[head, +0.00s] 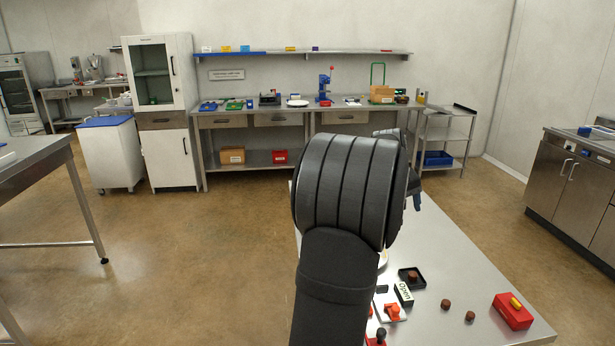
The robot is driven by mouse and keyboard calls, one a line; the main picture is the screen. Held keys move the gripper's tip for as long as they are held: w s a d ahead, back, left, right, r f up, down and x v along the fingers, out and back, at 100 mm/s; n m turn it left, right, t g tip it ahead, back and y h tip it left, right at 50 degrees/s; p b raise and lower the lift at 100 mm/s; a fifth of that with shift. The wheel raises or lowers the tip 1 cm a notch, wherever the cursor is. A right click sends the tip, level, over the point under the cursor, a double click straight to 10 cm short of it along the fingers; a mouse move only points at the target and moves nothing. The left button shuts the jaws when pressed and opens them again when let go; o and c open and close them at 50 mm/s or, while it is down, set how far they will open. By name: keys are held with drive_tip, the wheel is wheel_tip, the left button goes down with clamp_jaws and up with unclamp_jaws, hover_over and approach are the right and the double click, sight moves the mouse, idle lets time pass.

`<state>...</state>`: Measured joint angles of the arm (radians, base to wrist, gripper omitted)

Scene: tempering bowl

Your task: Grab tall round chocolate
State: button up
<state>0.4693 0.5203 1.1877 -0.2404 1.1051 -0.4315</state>
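Small round brown chocolates are on the steel table (455,262) at the lower right of the head view. One chocolate (446,303) stands on the bare tabletop. A second chocolate (470,316) is just to its right and nearer. A third brown piece (412,276) sits in a small black tray (418,284). At this size I cannot tell which is tallest. My dark arm fills the middle of the view, and its large round joint hides most of my gripper. Only a dark piece near my arm's end (417,200) shows beyond it, above the table, apart from the chocolates.
A red box with a yellow piece on top (512,311) stands at the table's right corner. A black block marked "Open" (404,294) and a white holder with an orange-red knob (391,312) are left of the chocolates. The table's right-hand middle is clear.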

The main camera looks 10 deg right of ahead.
drive_tip(key=c, duration=0.7)
drive_tip(key=shift+o, duration=0.2)
drive_tip(key=m, duration=1.1)
approach(413, 274)
drive_tip(key=x, duration=0.8)
drive_tip(key=shift+d+f, duration=0.1)
drive_tip(key=shift+f, duration=0.15)
